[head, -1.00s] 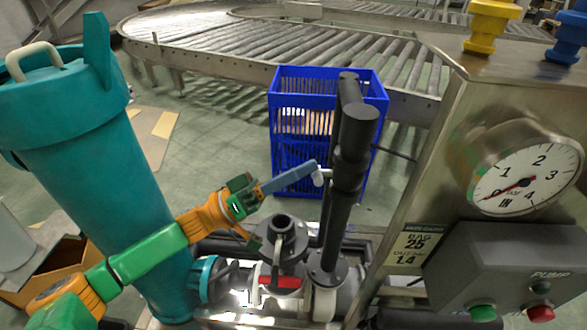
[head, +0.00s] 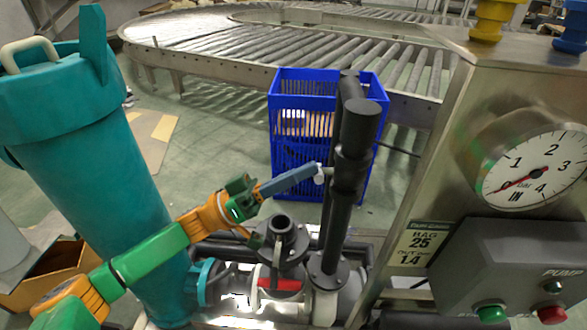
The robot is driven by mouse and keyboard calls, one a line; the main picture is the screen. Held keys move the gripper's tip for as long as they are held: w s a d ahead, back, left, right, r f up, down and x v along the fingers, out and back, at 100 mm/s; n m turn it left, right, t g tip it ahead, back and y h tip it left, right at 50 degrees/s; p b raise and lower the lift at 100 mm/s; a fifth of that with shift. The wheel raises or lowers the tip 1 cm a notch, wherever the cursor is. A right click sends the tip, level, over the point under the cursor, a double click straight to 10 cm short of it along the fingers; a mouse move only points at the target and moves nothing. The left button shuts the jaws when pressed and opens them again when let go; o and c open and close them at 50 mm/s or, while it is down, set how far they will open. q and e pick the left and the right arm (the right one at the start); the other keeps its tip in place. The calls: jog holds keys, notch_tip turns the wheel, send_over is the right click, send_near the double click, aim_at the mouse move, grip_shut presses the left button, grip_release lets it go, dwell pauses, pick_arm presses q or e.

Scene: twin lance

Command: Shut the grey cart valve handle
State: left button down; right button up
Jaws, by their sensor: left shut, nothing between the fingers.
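My left gripper (head: 314,168) reaches in from the lower left on a green and orange arm. Its long blue-grey fingers are shut together, with nothing between them. Their tips are at a small light grey handle (head: 321,176) on the side of the upright black pipe (head: 346,195). I cannot tell whether they touch it. The fingers hide part of the handle, so its exact angle is unclear. My right gripper is not in view.
Below are a black flanged pipe stub (head: 282,232) and a red lever (head: 280,284). A teal vessel (head: 95,170) stands left. A steel cabinet (head: 440,150) with gauge (head: 535,172) and pump box (head: 515,265) stands right. A blue crate (head: 280,125) is behind the pipe.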

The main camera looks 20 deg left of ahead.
pick_arm(q)
jog(key=shift+s+d+f+m+g+h+b, duration=0.15)
jog(key=shift+f+m+g+h+b, duration=0.3)
jog(key=shift+m+g+b, duration=0.65)
jog(key=shift+s+a+f+m+g+h+b, duration=0.1)
jog(key=shift+f+m+g+h+b, duration=0.35)
jog(key=shift+m, duration=1.1)
jog(key=shift+s+d+f+m+g+h+b, duration=0.2)
jog(key=shift+m+g+h+b, duration=0.3)
jog(key=shift+m+g+b, duration=0.7)
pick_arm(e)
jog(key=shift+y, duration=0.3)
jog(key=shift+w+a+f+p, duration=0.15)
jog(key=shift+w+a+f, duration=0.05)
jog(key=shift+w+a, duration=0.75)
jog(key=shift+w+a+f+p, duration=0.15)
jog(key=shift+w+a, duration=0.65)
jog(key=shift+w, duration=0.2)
pick_arm(q)
jog(key=shift+a+m, duration=0.1)
jog(key=shift+m, duration=0.15)
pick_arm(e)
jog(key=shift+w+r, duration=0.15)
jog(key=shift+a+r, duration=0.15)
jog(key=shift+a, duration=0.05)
